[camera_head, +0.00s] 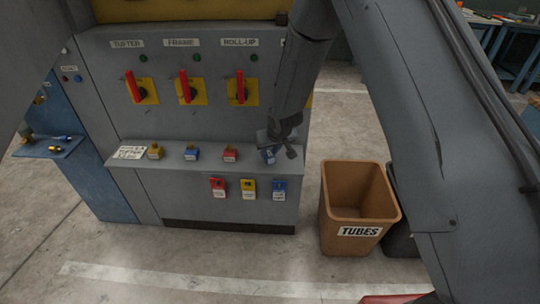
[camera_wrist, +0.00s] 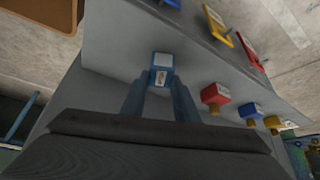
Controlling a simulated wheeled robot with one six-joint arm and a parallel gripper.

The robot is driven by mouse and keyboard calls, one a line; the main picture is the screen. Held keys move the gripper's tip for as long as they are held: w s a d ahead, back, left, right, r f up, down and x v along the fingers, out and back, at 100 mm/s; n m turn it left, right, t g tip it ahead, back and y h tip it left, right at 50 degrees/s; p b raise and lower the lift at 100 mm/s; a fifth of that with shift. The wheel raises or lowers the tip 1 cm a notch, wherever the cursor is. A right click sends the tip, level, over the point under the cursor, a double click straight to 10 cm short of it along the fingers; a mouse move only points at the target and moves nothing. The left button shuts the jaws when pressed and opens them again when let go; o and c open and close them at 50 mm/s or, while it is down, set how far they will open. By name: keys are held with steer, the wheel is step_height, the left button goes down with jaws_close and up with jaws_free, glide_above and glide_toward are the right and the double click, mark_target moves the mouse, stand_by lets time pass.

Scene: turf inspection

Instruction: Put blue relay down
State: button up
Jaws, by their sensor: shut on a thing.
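The blue relay (camera_wrist: 161,76), a small block with a white label, is between the two fingers of my gripper (camera_wrist: 160,88) in the wrist view. The gripper is shut on it. In the head view my gripper (camera_head: 281,146) is over the right end of the grey cabinet's shelf (camera_head: 190,170), and the relay (camera_head: 268,156) is partly hidden by it. The relay is at or just above the shelf; I cannot tell whether it touches. Left along the shelf are a red relay (camera_head: 230,154), another blue relay (camera_head: 191,153) and a yellow relay (camera_head: 155,152).
Red (camera_head: 217,188), yellow (camera_head: 248,189) and blue (camera_head: 279,190) tagged pieces are on the shelf's front face. Red-handled switches (camera_head: 184,87) are on the panel behind. A brown bin labelled TUBES (camera_head: 345,205) stands to the right. A white card (camera_head: 131,153) lies at the shelf's left end.

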steer(key=shift+f, duration=0.6)
steer(key=shift+f, duration=0.15)
steer(key=o, duration=1.1)
steer(key=shift+s+r, duration=0.1)
steer(key=shift+r, duration=0.35)
steer(key=p+v, duration=0.1)
steer(key=v, duration=1)
steer(key=shift+s+d+r, duration=0.1)
steer(key=shift+s+r, duration=0.1)
